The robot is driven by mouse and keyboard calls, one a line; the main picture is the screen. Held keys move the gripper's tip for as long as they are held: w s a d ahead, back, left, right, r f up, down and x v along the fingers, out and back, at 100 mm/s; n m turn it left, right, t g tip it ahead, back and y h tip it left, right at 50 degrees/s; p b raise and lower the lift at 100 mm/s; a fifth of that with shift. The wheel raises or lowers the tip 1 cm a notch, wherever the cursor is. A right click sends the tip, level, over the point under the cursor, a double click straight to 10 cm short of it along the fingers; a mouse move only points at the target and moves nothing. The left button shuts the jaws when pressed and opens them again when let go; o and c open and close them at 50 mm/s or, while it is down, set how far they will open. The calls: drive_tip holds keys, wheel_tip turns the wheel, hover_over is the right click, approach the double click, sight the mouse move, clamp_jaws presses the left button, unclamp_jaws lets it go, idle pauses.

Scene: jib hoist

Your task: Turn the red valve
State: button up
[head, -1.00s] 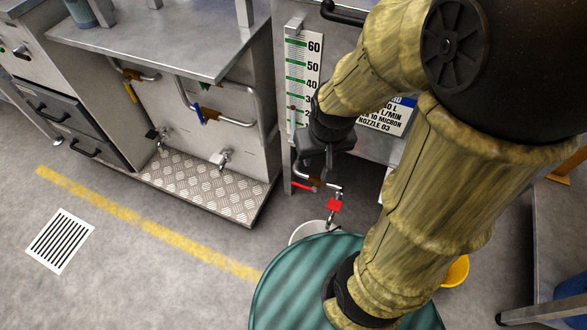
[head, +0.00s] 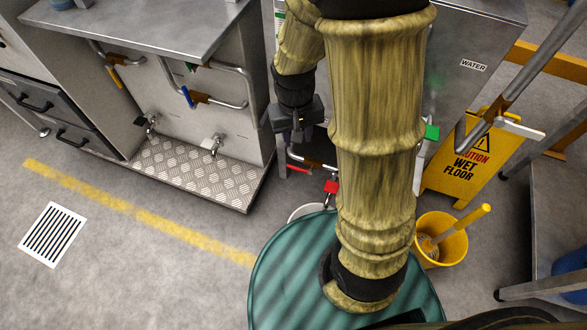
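A red valve lever (head: 298,168) shows low on the front of the steel cabinet, beside a brown valve body on a bent metal pipe. The view is from behind and above, so contact and finger opening cannot be made out. My arm covers the area just right of the red square piece.
Pipes with a yellow valve lever (head: 114,76), a blue one (head: 188,97) and green parts (head: 432,131) are nearby. A tread-plate step (head: 200,175) juts out at left. A yellow mop bucket (head: 440,240) and wet-floor sign (head: 462,165) stand at right.

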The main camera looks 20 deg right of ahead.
drive_tip(key=w+a+f+g+h+b, duration=0.2)
drive_tip(key=f, duration=0.4)
drive_tip(key=w+a+f+g+h+b, duration=0.1)
drive_tip(key=w+f, duration=0.1)
drive_tip(key=f, duration=0.5)
drive_tip(key=n+t+h+b, duration=0.1)
drive_tip(key=n+h+b, duration=0.1)
drive_tip(key=h+b, duration=0.45)
approach(293, 168)
drive_tip(key=s+a+h+p, duration=0.2)
drive_tip(key=s+a, duration=0.1)
drive_tip(key=s, duration=0.1)
drive_tip(key=a+f+n+t+h+b, duration=0.1)
drive_tip(key=a+f+t+h+b, duration=0.1)
drive_tip(key=a+f+t+h, duration=0.2)
drive_tip(key=shift+w+a+f+t, duration=0.2)
drive_tip(key=shift+a+t, duration=0.1)
drive_tip(key=shift+a, duration=0.8)
drive_tip(key=b+x, duration=0.6)
drive_tip(key=x, duration=1.1)
drive_tip(key=shift+d, duration=0.25)
drive_tip(key=shift+c, duration=0.3)
